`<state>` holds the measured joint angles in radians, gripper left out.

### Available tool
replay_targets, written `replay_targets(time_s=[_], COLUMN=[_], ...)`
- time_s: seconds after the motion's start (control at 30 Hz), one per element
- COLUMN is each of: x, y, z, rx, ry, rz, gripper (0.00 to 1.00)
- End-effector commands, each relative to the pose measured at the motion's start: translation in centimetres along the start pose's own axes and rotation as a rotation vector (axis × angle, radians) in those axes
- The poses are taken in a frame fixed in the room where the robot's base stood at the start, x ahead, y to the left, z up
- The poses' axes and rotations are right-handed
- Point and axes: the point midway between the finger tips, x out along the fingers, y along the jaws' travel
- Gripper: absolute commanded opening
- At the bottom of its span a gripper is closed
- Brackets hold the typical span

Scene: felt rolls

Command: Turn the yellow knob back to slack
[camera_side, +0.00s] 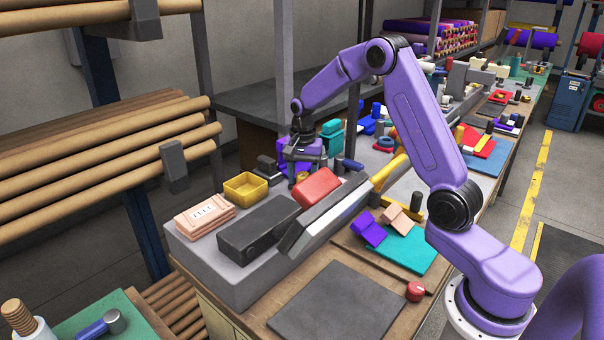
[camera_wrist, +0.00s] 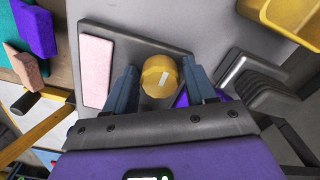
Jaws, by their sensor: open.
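The yellow knob (camera_wrist: 157,83) is round with a short white line on its face; the line slants toward the upper right in the wrist view. It sits on a grey plate (camera_wrist: 150,40) that also bears a pale pink pad (camera_wrist: 96,70). My gripper (camera_wrist: 159,69) is open, one blue-grey finger on each side of the knob, with a visible gap on both sides. In the side view my gripper (camera_side: 302,172) points down over the back of the grey block, and only a small bit of the knob shows there.
A yellow tray (camera_side: 245,190) lies left of my gripper. A red block (camera_side: 317,187) and a long dark grey bar (camera_side: 322,215) lie in front. The dark mat (camera_side: 337,302) at the front is clear.

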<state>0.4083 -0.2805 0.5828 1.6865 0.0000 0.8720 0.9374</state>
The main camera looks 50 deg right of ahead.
Motion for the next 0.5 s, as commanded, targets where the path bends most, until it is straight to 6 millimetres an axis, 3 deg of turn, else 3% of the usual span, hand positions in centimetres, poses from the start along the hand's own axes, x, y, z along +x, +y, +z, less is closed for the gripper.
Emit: replay_targets(time_s=[0.23,0.4,0.5], x=[0.02,0.00,0.00], y=[0.00,-0.01,-0.02], z=[0.01,0.01,0.01], rx=[0.000,0.000,-0.011], ry=[0.000,0.000,0.000], rz=[0.000,0.000,0.000], gripper=[0.52,0.00,0.00])
